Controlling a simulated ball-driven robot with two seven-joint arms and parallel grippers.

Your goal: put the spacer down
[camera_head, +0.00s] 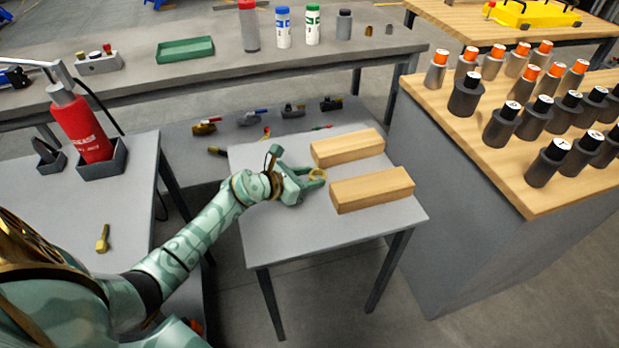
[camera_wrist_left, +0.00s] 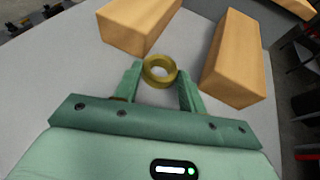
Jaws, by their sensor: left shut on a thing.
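The spacer (camera_head: 316,176) is a small brass-coloured ring. My left gripper (camera_head: 312,179) is shut on it, over the small grey table (camera_head: 285,231), at the left ends of two wooden blocks. In the left wrist view the spacer (camera_wrist_left: 159,71) sits between the two green fingertips (camera_wrist_left: 160,82), its hole facing the camera. The blocks show beyond it, one at upper left (camera_wrist_left: 137,22) and one at right (camera_wrist_left: 233,60). I cannot tell whether the spacer touches the tabletop. My right gripper is not in view.
The nearer wooden block (camera_head: 371,190) and the farther wooden block (camera_head: 347,148) lie on the small table with a gap between them. The table's front left is clear. A red grease bottle (camera_head: 82,125) stands on the left bench. A wooden-topped cabinet (camera_head: 500,150) with several cylinders stands right.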

